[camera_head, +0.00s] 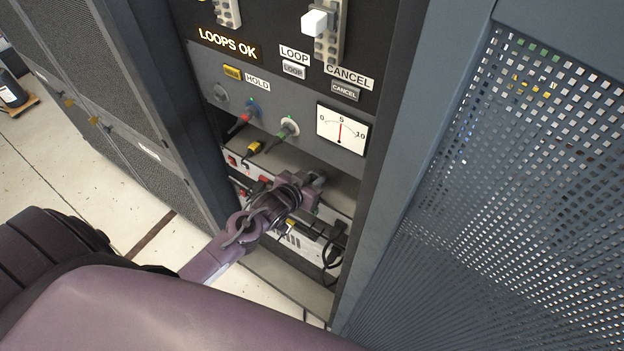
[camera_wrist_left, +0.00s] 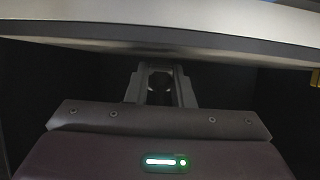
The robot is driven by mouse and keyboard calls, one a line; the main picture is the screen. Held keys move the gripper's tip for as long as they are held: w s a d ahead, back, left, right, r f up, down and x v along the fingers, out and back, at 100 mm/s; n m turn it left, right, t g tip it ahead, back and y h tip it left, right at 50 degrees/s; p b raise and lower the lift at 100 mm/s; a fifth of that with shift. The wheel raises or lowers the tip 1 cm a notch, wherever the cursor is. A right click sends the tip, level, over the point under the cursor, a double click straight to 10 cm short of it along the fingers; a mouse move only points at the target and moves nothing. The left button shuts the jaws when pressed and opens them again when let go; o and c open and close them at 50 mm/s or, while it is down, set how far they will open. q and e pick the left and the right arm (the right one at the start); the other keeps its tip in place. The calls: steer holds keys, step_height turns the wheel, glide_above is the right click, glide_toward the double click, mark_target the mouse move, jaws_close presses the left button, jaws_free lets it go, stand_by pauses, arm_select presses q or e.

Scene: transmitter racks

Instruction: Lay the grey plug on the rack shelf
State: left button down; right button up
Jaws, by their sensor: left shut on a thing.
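My left gripper (camera_head: 314,184) reaches into the rack opening below the meter panel. In the left wrist view its two fingers (camera_wrist_left: 161,90) are closed around a small dark round-ended thing, which looks like the grey plug (camera_wrist_left: 160,81). In the head view the plug cannot be made out apart from the gripper. The rack shelf (camera_head: 335,186) shows as a grey surface in the opening, around and beyond the fingers. I cannot tell whether the plug touches it. My right gripper is not in view.
A pale slab edge (camera_wrist_left: 170,42) runs close above the fingers in the left wrist view. A perforated door (camera_head: 510,200) stands at right. Black cables (camera_head: 331,255) hang below the gripper.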

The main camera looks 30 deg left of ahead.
arm_select(q)
steer(key=c, duration=1.2)
jaws_free()
steer(key=shift+s, duration=0.1)
steer(key=v, duration=0.8)
steer(key=s+a+f+g+y, duration=0.1)
steer(key=s+f+g, duration=0.2)
steer(key=s+f, duration=0.75)
steer(key=s+a+f+g+y, duration=0.1)
steer(key=s+f+g, duration=0.2)
steer(key=f, duration=1.5)
steer(key=s+d+f+g, duration=0.1)
steer(key=s+f+g, duration=0.1)
steer(key=s+f, duration=0.2)
steer(key=s+d+f+g, duration=0.1)
steer(key=s+f, duration=0.4)
steer(key=s, duration=0.5)
steer(key=s+f+g, duration=0.2)
steer(key=s+f, duration=0.2)
steer(key=s, duration=0.3)
steer(key=shift+s+d+f+m+g+b, duration=0.3)
steer(key=shift+s+d+f+m+b, duration=0.1)
